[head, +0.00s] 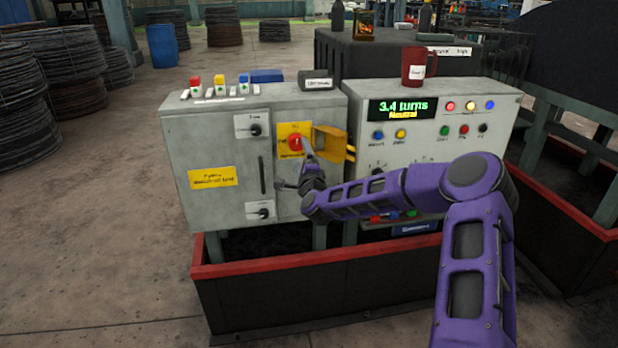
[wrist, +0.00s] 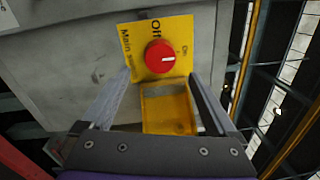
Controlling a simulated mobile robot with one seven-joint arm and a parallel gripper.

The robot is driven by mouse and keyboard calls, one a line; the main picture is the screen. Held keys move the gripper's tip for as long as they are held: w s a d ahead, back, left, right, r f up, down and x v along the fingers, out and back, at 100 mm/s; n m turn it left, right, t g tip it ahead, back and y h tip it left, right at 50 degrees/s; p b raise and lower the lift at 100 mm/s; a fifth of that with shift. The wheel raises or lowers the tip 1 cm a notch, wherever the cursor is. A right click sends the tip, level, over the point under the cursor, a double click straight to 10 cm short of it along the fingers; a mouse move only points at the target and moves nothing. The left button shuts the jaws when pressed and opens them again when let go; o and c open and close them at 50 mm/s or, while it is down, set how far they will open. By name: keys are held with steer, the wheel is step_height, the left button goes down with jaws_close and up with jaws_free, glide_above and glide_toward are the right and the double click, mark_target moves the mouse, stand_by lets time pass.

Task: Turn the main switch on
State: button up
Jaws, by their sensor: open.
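The main switch is a red round knob (wrist: 160,57) on a yellow plate (wrist: 131,50), lettered "Off" above the knob in the wrist view and a small "On" at its right. A short pale mark lies on the knob's right half; I cannot tell its setting for certain. In the head view the knob (head: 295,142) sits on the grey cabinet's front. A yellow guard (wrist: 168,108) stands swung open beside it, also seen in the head view (head: 329,141). My gripper (wrist: 162,74) is open and empty, its fingertips either side of the knob's near edge; contact is unclear.
The left cabinet (head: 215,145) has smaller rotary switches and a long handle. The right panel (head: 465,105) has a display reading "3.4 turns Neutral" and several buttons. A red mug (head: 416,68) stands on top. A red-rimmed trough (head: 240,268) lies below.

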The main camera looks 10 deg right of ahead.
steer(key=s, duration=1.1)
steer(key=shift+s+f, duration=0.35)
steer(key=shift+s, duration=0.05)
steer(key=shift+a, duration=0.1)
